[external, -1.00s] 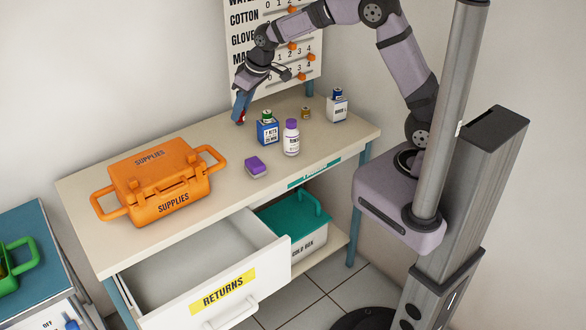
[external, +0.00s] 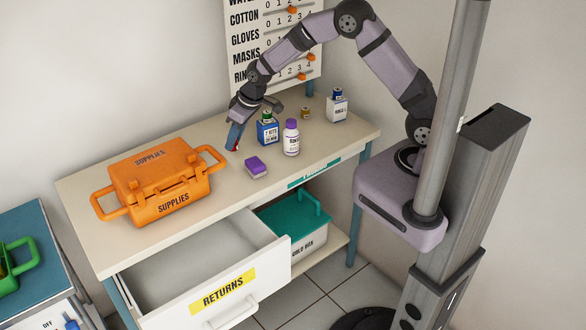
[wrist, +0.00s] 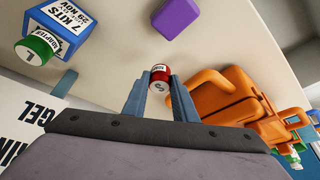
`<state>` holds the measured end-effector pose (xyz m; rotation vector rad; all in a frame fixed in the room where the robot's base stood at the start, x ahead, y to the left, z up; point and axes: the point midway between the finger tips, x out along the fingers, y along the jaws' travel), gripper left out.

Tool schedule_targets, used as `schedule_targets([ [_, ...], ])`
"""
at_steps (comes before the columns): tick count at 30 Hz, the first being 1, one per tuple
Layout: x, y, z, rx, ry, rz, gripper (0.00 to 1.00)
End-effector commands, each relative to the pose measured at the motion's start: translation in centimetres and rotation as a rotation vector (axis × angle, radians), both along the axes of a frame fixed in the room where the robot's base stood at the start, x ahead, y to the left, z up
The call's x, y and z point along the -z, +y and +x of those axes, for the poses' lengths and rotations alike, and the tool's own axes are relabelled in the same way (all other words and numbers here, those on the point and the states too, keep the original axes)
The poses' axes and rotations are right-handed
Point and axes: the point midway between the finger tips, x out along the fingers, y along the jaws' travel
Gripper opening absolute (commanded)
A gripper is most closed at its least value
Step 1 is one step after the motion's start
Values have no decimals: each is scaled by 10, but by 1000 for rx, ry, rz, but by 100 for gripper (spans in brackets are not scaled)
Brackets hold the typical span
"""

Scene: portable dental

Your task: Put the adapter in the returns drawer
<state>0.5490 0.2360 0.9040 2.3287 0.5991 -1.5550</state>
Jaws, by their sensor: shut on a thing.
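My gripper (external: 235,147) is shut on a small red adapter (wrist: 159,75), a short cylinder with a pale end marked S. The adapter sits between the two blue fingertips in the wrist view; in the external view only a bit of red shows at the fingers. My gripper is over the table, between the orange supplies case and the blue box. The returns drawer (external: 262,294), white with a yellow RETURNS label, is pulled open below the table's front edge, and its visible inside looks empty.
The orange supplies case (external: 160,184) stands on the left of the table. A purple block (external: 255,168), a blue box (external: 268,134) with a green-topped cylinder (wrist: 36,48), and a purple-capped bottle (external: 291,138) stand to the right. A cold box (external: 297,225) is beside the drawer.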

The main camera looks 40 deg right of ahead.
Motion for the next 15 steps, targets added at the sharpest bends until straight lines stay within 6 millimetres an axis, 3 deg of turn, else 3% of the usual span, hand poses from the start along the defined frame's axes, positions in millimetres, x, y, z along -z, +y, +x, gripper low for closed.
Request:
schedule_targets([
  [4,17,0,-1,1,2,-1,0],
  [15,35,-1,-1,0,3,-1,0],
])
